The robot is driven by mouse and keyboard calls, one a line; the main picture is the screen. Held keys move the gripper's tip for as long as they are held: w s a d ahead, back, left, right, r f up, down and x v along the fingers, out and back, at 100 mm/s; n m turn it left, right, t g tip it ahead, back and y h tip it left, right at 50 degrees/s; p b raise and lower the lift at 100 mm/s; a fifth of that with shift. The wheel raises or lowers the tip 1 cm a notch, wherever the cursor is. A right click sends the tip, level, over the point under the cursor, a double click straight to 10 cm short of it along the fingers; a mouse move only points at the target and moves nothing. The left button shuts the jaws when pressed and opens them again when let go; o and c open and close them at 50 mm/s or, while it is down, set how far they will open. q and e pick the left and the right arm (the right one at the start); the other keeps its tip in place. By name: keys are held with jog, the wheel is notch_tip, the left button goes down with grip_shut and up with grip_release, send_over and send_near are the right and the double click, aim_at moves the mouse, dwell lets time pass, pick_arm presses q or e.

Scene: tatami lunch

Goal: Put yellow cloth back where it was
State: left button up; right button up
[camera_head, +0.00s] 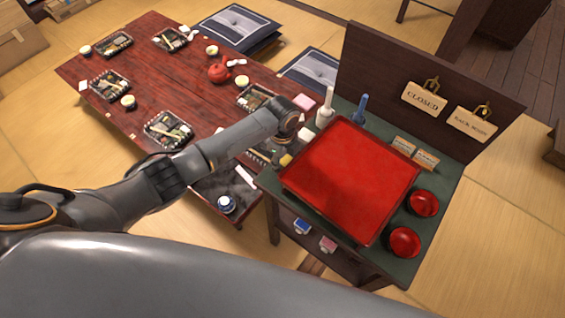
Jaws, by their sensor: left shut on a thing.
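My left arm reaches in from the left, and its gripper (284,146) points down by the left edge of the green-topped stand (270,178). The gripper is shut on the yellow cloth (286,160), which shows only as a small yellow patch just below the fingers. The wrist hides most of the fingers and the cloth's shape. I cannot tell whether the cloth touches the stand top. My right gripper is not in view.
A large red tray (350,180) fills most of the stand top. Two red round bowls (405,242), a white bottle (325,106) and a blue one (360,108) stand around it. The low red table (150,80) holds several lunch boxes and a red teapot (218,72).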

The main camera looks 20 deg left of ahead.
pick_arm(q)
jog(key=shift+f, duration=0.7)
jog(key=shift+f, duration=0.2)
jog(key=o, duration=1)
notch_tip(320, 180, up, 12)
jog(key=shift+r+b, duration=0.25)
jog(key=shift+b, duration=0.25)
